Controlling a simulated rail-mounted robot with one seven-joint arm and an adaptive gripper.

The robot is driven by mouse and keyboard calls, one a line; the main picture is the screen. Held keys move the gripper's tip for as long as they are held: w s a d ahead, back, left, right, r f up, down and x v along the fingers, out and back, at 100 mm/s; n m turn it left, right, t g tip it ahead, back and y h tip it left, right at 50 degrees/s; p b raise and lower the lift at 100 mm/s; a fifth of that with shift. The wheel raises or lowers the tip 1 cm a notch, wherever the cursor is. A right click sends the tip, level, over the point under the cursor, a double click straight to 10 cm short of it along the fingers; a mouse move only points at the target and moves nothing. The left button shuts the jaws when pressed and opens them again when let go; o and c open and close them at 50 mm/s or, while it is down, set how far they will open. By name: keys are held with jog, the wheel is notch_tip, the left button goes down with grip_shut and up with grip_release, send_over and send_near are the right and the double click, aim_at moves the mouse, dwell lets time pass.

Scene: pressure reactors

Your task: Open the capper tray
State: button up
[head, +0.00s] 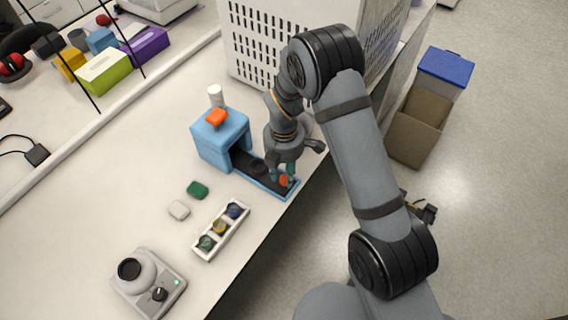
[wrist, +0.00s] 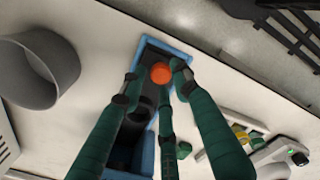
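The capper (head: 212,148) is a blue housing on the bench, with an orange block (head: 216,117) on top. Its dark, blue-rimmed tray (head: 247,161) reaches from the housing opening toward the bench edge. An orange round knob (head: 284,181) is at the tray's outer end; it also shows in the wrist view (wrist: 161,73). My gripper (head: 283,175) points down over that end. In the wrist view its green fingers (wrist: 158,82) are spread around the knob, with gaps visible. I cannot tell whether any finger touches it. The fingers hide part of the tray.
A white rack with several coloured round items (head: 220,230) and a grey device (head: 148,284) stand nearer on the bench. A green block (head: 197,189) and a white block (head: 179,210) lie beside the rack. A white perforated crate (head: 258,45) stands behind. Floor lies beyond the bench edge.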

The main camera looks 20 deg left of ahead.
notch_tip(320, 180, up, 11)
jog(key=shift+r, duration=0.2)
dwell(0.5)
notch_tip(320, 180, down, 12)
jog(key=shift+r, duration=0.1)
jog(key=shift+f, duration=0.2)
jog(key=shift+w+a, duration=0.1)
jog(key=shift+a, duration=0.15)
jog(key=shift+r, duration=0.1)
